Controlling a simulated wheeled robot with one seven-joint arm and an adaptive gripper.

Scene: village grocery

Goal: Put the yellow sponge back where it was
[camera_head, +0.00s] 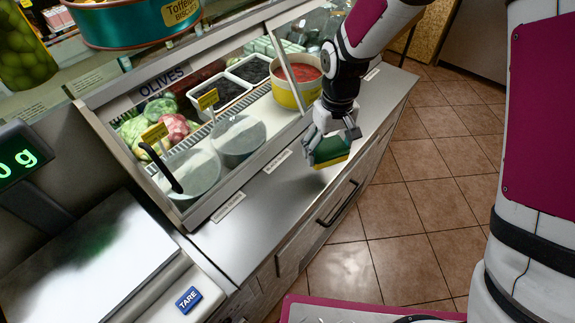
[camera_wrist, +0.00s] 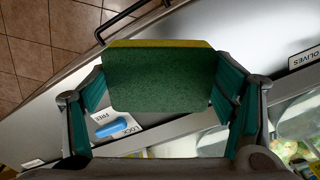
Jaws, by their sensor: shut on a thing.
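The yellow sponge has a green scouring side and shows in the head view (camera_head: 331,150) near the front edge of the steel counter. My gripper (camera_head: 333,138) is shut on it. In the wrist view the sponge (camera_wrist: 160,80) sits between the two teal finger pads of my gripper (camera_wrist: 160,92), green side facing the camera and a thin yellow strip along its top edge. The sponge appears held above the counter ledge (camera_head: 245,228); whether it touches the ledge cannot be told.
A glass-fronted deli case (camera_head: 200,125) with olives and tubs runs behind the ledge. Several labels lie on the ledge, and a blue object (camera_wrist: 112,129) lies on one below the sponge. A scale (camera_head: 90,255) stands at left. Drawers with a handle (camera_head: 338,203) face the tiled floor.

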